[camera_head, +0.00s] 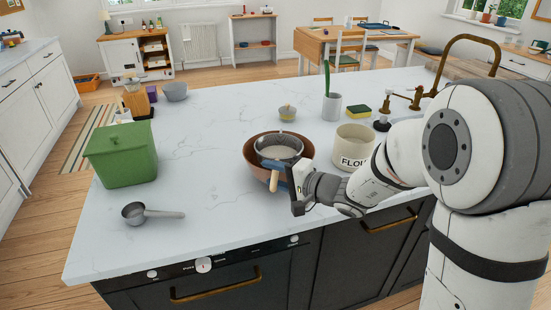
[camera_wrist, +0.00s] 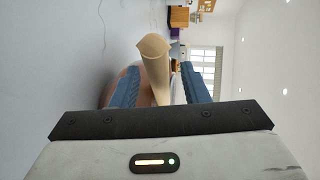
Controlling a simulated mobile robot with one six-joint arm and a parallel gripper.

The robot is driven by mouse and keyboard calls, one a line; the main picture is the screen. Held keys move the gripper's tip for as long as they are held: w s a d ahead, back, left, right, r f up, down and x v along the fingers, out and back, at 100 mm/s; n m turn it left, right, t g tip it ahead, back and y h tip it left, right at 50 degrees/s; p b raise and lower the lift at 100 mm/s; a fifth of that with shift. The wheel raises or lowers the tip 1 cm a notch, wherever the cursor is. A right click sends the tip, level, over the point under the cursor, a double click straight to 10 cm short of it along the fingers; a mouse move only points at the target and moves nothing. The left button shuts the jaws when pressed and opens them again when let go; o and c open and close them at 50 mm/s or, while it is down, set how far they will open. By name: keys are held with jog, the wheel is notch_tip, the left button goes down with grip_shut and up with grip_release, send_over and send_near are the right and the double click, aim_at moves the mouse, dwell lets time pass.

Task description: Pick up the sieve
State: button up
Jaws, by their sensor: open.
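The sieve (camera_head: 279,147) has a dark round rim and a pale wooden handle. It rests in a brown bowl (camera_head: 251,166) on the island counter, with its handle (camera_head: 274,182) pointing toward the front edge. My gripper (camera_head: 288,176) is at the handle, just to its right in the head view. In the wrist view the sieve handle (camera_wrist: 154,58) shows between the two blue fingers of my gripper (camera_wrist: 159,72). The fingers are apart, and I cannot tell whether either touches the handle. The sieve's bowl is mostly hidden in the wrist view.
A flour canister (camera_head: 354,147) stands right of the bowl, close to my arm. A green bin (camera_head: 122,155) and a saucepan (camera_head: 135,213) are left. Counter between is clear.

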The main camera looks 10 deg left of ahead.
jog(key=shift+c, duration=0.2)
grip_shut()
notch_tip(320, 180, up, 9)
jog(key=shift+f, duration=0.1)
jog(key=shift+r+b, duration=0.35)
jog(key=shift+r, duration=0.1)
